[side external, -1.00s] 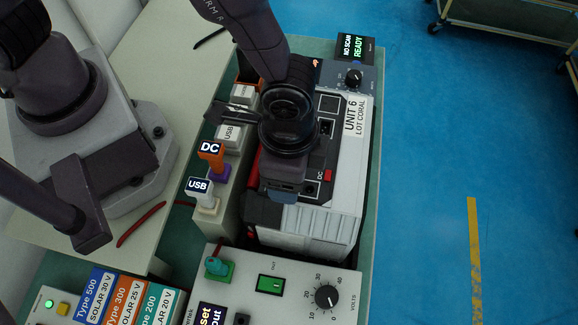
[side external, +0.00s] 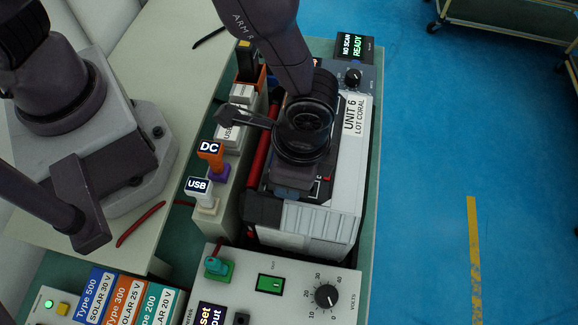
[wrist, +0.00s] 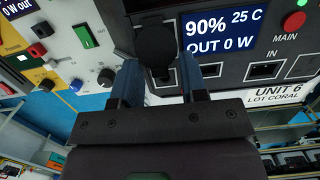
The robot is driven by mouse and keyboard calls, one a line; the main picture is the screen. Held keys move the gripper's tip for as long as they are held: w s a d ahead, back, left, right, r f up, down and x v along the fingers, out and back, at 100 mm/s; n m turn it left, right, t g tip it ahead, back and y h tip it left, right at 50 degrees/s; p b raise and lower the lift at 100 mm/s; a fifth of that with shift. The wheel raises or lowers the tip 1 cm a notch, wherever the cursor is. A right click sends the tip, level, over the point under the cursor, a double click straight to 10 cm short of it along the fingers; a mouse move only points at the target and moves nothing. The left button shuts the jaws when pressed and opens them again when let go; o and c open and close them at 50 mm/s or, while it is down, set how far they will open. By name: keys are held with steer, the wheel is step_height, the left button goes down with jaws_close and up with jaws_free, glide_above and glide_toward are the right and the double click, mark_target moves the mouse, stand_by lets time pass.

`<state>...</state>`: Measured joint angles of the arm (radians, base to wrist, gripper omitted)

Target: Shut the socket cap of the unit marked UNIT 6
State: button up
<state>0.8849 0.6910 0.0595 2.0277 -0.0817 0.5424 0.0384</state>
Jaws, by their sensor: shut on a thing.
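The unit marked UNIT 6 (side external: 347,185) is a white and black box under my arm; its UNIT 6 label also shows in the wrist view (wrist: 275,92). In the wrist view a round black socket cap (wrist: 154,42) sits on the dark panel, left of the lit screen reading 90% and OUT 0 W. My gripper (wrist: 159,68) has its two blue fingers on either side of the cap's lower part and is shut on it. The socket behind the cap is hidden. In the side view my gripper (side external: 294,190) is low over the unit and my wrist hides the cap.
Orange DC (side external: 209,149) and white USB (side external: 199,185) plugs stand in a rack left of the unit. A white supply box with a VOLTS knob (side external: 327,297) is in front. A display reading READY (side external: 356,46) stands behind.

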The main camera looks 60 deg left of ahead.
steer(key=o, duration=0.9)
steer(key=r, duration=0.8)
steer(key=w+d+r, duration=0.1)
steer(key=r, duration=0.4)
steer(key=shift+w+d, duration=0.1)
